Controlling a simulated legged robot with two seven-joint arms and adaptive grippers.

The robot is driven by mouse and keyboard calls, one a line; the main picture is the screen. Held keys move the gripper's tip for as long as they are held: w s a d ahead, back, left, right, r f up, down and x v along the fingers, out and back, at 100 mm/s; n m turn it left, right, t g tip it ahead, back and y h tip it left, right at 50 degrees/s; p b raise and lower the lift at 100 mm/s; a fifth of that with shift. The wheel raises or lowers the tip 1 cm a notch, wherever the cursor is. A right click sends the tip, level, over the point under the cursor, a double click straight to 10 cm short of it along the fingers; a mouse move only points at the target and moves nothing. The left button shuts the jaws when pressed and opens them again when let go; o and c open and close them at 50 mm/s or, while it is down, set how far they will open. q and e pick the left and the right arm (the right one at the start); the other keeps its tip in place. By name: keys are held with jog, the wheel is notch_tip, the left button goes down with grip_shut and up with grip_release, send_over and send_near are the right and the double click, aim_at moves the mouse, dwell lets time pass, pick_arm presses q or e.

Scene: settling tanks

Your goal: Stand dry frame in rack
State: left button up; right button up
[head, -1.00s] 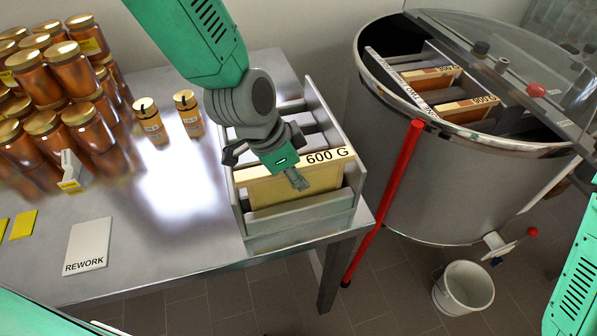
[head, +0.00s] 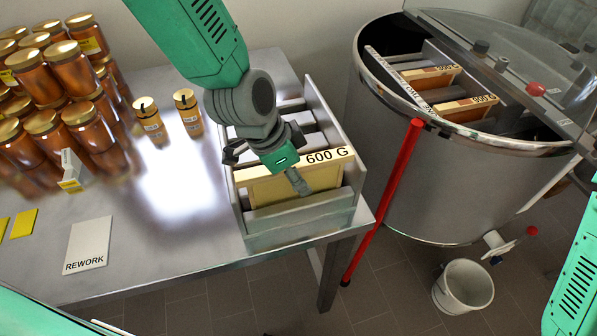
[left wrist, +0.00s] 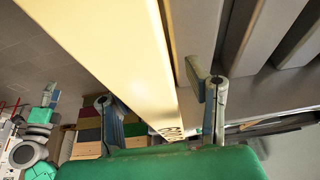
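A pale yellow frame (head: 262,188) marked "600 G" stands upright in a slot of the grey rack (head: 298,222) at the table's right end. My left gripper (head: 268,172) is over the frame's top bar, its fingers spread, one on the near side and one on the far side. In the left wrist view, the frame (left wrist: 120,60) runs between the two fingers (left wrist: 160,105), which look apart from it. The frame's lower part is hidden in the rack. My right gripper is out of view; only part of my right arm shows at the right edge.
A steel drum (head: 400,185) with a clear lid holds two more "600 G" frames (head: 430,76). A red bar (head: 385,200) stands between table and drum. Honey jars (head: 60,75) crowd the table's left; a "REWORK" card (head: 88,243) lies in front. A white bucket (head: 463,288) is on the floor.

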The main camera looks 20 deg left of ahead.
pick_arm(q)
jog(key=v, duration=1.1)
jog(key=shift+a+r, duration=0.2)
jog(key=shift+r, duration=0.15)
jog(key=shift+s, duration=0.1)
